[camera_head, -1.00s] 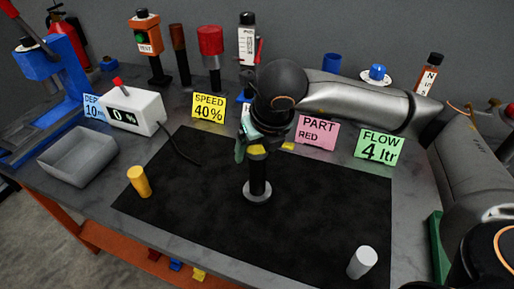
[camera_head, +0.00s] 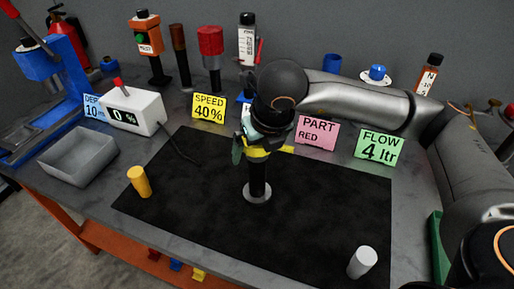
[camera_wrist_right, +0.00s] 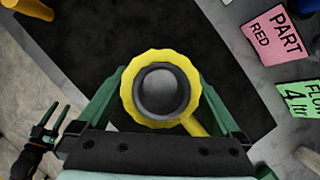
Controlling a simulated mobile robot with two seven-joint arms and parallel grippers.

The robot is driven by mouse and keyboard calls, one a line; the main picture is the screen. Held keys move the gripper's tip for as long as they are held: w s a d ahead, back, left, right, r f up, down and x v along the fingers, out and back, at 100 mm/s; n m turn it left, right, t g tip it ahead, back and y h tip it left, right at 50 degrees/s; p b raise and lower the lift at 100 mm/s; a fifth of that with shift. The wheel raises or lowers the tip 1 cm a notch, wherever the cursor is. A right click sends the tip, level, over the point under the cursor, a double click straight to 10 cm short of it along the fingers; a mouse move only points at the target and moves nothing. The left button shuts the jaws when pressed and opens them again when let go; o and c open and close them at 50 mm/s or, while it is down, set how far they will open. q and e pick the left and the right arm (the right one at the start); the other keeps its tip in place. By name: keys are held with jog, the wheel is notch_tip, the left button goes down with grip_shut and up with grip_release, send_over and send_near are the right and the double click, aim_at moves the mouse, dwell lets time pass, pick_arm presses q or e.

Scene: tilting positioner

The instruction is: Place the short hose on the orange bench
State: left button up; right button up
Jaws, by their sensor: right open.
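A black upright post (camera_head: 257,180) with a round grey foot stands on the mat. A yellow scalloped ring with a short lever (camera_wrist_right: 133,91) sits around its top. The grey hollow in the ring's middle (camera_wrist_right: 162,90) faces the wrist camera. My right gripper (camera_head: 252,148) is open at the top of the post, its green fingers on either side of the ring. Whether they touch it I cannot tell. Small green fingers at the left of the wrist view look like my left gripper (camera_wrist_right: 44,122), spread apart. The bench (camera_head: 105,240) has orange legs and an orange lower shelf. I cannot pick out a short hose.
A yellow cylinder (camera_head: 140,182) and a white cylinder (camera_head: 362,262) stand on the black mat (camera_head: 310,215). A grey tray (camera_head: 78,158) is at the left. Sign cards, a white display box (camera_head: 135,112) and tall items line the back.

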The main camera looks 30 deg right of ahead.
jog(key=v, duration=1.1)
jog(key=shift+s+r, duration=0.2)
jog(key=shift+r, duration=0.1)
